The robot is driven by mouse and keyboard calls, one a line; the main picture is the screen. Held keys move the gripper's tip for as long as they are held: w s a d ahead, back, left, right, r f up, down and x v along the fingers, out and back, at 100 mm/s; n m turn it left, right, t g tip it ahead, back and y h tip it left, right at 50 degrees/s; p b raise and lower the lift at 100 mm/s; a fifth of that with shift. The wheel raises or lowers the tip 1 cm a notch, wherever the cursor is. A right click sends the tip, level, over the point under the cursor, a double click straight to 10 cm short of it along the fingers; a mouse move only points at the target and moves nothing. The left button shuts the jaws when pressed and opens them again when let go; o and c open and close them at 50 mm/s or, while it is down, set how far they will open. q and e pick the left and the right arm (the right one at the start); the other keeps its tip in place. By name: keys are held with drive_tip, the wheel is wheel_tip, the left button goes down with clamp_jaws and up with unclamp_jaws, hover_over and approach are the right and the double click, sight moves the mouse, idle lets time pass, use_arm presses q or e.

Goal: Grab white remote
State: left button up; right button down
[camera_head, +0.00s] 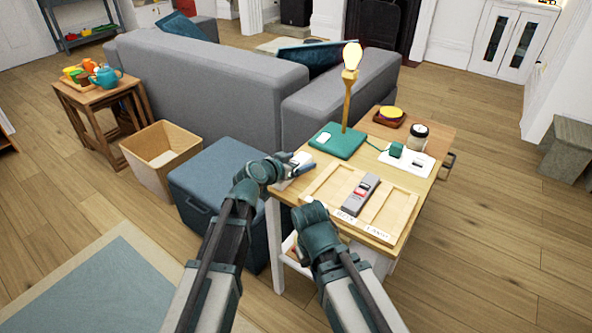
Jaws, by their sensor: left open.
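A small white object, perhaps the white remote (301,158), lies at the left edge of the wooden side table (428,178). My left gripper (302,171) is open right beside it and partly covers it; I cannot tell whether they touch. My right arm reaches the table's front left corner; the fingers of my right gripper (313,212) do not show clearly.
A shallow wooden tray (322,182) holds a grey and red device (360,195). A lamp (350,85), a jar (417,137) and a yellow-topped dish (389,115) stand behind it. A blue-grey storage box (215,190) and an open bin (160,155) are left of the table.

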use_arm(q)
clamp_jaws()
idle(0.4)
drive_tip(key=shift+r, duration=0.1)
use_arm(e)
drive_tip(key=shift+r, duration=0.1)
